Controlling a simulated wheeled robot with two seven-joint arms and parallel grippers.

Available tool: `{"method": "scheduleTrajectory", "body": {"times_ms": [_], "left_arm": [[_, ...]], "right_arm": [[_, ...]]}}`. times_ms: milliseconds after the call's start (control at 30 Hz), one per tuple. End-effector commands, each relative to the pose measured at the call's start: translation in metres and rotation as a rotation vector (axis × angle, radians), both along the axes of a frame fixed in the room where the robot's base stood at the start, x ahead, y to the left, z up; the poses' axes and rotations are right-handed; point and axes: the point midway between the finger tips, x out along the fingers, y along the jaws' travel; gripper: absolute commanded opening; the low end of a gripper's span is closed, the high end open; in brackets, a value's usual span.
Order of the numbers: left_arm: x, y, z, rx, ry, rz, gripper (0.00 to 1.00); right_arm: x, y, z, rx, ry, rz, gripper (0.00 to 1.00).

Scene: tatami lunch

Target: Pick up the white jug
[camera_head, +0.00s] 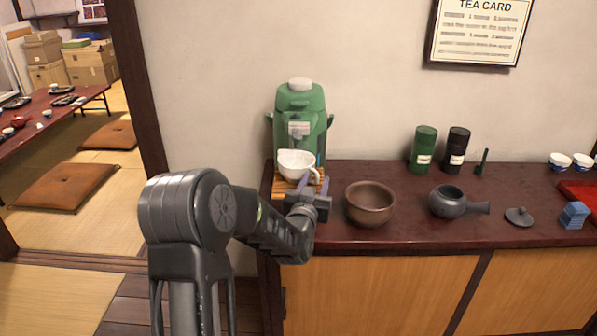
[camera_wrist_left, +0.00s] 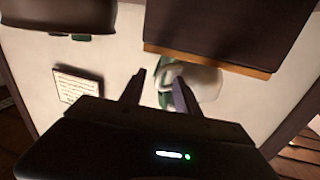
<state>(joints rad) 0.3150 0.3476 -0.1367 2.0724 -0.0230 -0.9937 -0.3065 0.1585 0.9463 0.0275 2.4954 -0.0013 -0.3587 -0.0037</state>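The white jug (camera_head: 296,162) stands on a small slatted wooden stand (camera_head: 283,187) in front of the green dispenser, its handle towards the right. My left gripper (camera_head: 314,183) is at the handle side of the jug, with its two fingers apart. In the left wrist view, the jug (camera_wrist_left: 205,82) is just beyond the fingers of the left gripper (camera_wrist_left: 160,85), and its handle side shows between them. I cannot tell whether a finger touches the handle. My right gripper is not in view.
The green dispenser (camera_head: 300,117) stands behind the jug. A brown bowl (camera_head: 370,204) is close to the right of my gripper. A dark teapot (camera_head: 448,201), a lid (camera_head: 519,216) and two canisters (camera_head: 424,148) are farther right on the counter (camera_head: 400,238).

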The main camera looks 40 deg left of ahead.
Motion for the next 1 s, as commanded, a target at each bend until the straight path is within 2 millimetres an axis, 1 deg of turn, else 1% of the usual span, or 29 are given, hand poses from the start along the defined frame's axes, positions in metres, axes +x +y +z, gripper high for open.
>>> {"method": "scheduleTrajectory", "body": {"times_ms": [300, 767, 1000], "left_arm": [[-0.0002, 0.0000, 0.0002, 0.000, -0.001, 0.000, 0.38], [-0.0002, -0.0001, 0.0005, 0.000, -0.001, 0.000, 0.01], [-0.0002, 0.0001, 0.0008, 0.001, -0.002, 0.000, 0.00]], "right_arm": [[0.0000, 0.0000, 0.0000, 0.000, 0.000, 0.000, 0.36], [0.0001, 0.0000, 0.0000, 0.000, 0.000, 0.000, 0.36], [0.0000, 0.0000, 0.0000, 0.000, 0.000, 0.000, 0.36]]}}
